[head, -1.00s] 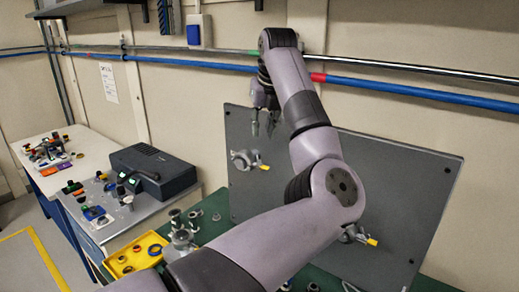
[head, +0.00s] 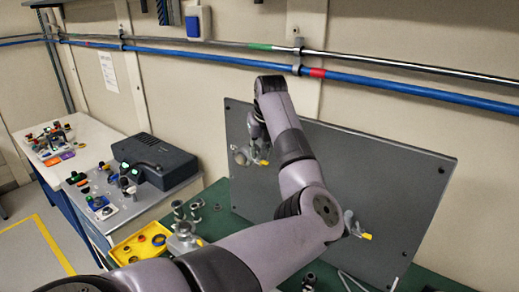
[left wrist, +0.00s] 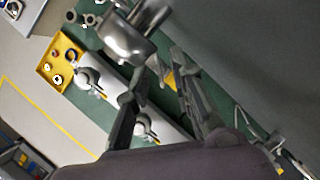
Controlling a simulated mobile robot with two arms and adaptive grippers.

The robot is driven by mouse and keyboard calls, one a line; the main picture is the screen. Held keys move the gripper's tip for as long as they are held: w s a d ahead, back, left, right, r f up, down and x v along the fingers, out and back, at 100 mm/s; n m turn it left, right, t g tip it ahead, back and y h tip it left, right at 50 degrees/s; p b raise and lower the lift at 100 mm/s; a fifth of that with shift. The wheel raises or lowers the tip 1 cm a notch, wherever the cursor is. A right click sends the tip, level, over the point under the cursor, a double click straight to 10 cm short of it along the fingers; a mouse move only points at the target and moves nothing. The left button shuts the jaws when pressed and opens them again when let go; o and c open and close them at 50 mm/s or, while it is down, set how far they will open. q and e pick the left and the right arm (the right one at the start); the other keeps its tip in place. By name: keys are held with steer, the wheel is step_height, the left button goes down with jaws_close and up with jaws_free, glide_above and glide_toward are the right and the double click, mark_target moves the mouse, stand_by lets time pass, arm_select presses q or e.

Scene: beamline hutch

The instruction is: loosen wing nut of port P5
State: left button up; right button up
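The grey upright panel (head: 400,190) carries pipe ports with metal clamps and yellow tags. The left port clamp (head: 241,156) has a yellow tag (head: 263,162); another clamp (head: 350,222) sits lower right. No port label is readable, so I cannot tell which is P5. My left gripper (head: 256,140) is at the left clamp, partly covering it. In the left wrist view its fingers (left wrist: 162,68) are apart, with a shiny metal fitting (left wrist: 128,38) just beyond them and a yellow tag (left wrist: 171,79) between them. Contact with the wing nut cannot be told. My right gripper is not in view.
A green table (head: 215,215) holds loose flange parts and a yellow tray (head: 120,252). A dark instrument box (head: 155,165) stands on the grey bench to the left. Metal rods (head: 352,282) lie near the panel's foot. Blue and metal pipes (head: 420,92) run along the wall.

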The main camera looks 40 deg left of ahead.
arm_select(q)
jaws_close()
stand_by(0.4)
steer(key=shift+w+f+n+g+b, duration=0.1)
steer(key=shift+n+g+b, duration=0.3)
steer(key=shift+n+b, duration=0.55)
steer(key=shift+n+g+b, duration=0.3)
steer(key=shift+n+b, duration=0.15)
steer(key=shift+n, duration=0.3)
steer(key=shift+w+r+n+g+y, duration=0.15)
steer(key=shift+n+g, duration=0.1)
steer(key=shift+n, duration=0.35)
steer(key=shift+r+n+g+y, duration=0.15)
steer(key=shift+n+g, duration=0.1)
steer(key=shift+n, duration=0.35)
steer(key=shift+w+f+n+g+p, duration=0.15)
steer(key=shift+n+g+p, duration=0.35)
steer(key=shift+n, duration=1)
steer(key=shift+c, duration=1.8)
jaws_free()
